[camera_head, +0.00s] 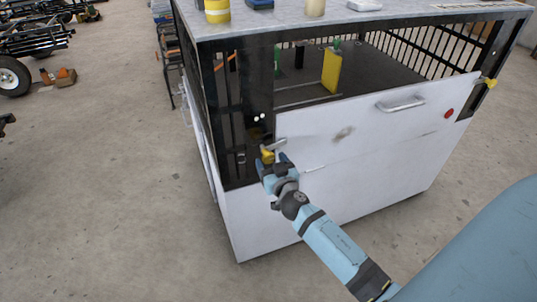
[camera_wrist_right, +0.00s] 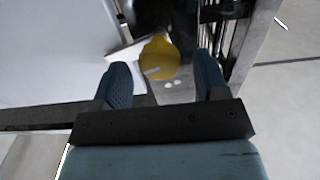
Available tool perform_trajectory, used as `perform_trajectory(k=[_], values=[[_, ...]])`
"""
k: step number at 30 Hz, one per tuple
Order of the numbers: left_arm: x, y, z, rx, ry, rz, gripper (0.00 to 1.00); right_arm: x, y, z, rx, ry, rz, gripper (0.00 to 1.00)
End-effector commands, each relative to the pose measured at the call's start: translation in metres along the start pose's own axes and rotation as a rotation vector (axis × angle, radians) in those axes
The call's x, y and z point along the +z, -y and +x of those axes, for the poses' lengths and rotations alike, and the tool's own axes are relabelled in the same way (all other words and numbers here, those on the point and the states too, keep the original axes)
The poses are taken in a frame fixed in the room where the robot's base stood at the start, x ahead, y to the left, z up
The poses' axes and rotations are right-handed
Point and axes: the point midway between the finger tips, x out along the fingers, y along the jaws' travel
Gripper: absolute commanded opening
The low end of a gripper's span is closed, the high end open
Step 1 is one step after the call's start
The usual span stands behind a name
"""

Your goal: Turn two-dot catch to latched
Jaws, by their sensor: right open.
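The two-dot catch is a yellow knob (camera_head: 267,156) at the left end of the white front panel (camera_head: 360,135). Two white dots (camera_head: 259,118) mark the dark post above it. My right gripper (camera_head: 271,165) is open at the knob. I cannot tell whether the fingers touch the knob. My left gripper is out of view.
Another yellow catch (camera_head: 488,83) sits at the panel's right end, near a red dot (camera_head: 449,113). The panel has a metal handle (camera_head: 401,104). A yellow block (camera_head: 331,71) stands inside the cage. Cans, including a yellow one (camera_head: 217,11), stand on top.

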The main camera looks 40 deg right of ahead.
Motion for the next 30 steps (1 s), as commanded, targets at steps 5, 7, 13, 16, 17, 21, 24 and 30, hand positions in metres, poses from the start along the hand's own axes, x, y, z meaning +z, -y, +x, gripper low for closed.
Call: perform_trajectory(k=[5,7,13,16,17,21,24,30], values=[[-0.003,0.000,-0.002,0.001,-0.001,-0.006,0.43,-0.001,0.000,0.020,0.000,-0.001,-0.002,0.67],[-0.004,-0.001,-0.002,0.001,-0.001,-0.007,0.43,0.000,0.000,0.023,0.000,0.001,-0.002,0.67],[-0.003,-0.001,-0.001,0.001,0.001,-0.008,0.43,0.001,0.000,0.024,0.001,0.001,-0.001,0.67],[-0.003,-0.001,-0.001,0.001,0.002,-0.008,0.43,0.001,0.000,0.024,0.001,0.001,0.000,0.67],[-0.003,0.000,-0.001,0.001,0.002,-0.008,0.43,0.001,0.000,0.024,0.000,0.001,0.000,0.60],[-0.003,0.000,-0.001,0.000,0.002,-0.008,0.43,0.001,0.000,0.024,0.000,0.001,0.000,0.28],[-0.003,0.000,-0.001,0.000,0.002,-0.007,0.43,0.001,0.000,0.024,0.000,0.001,0.000,0.05],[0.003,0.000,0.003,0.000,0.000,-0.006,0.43,0.004,0.001,0.024,0.002,0.002,0.051,0.00]])
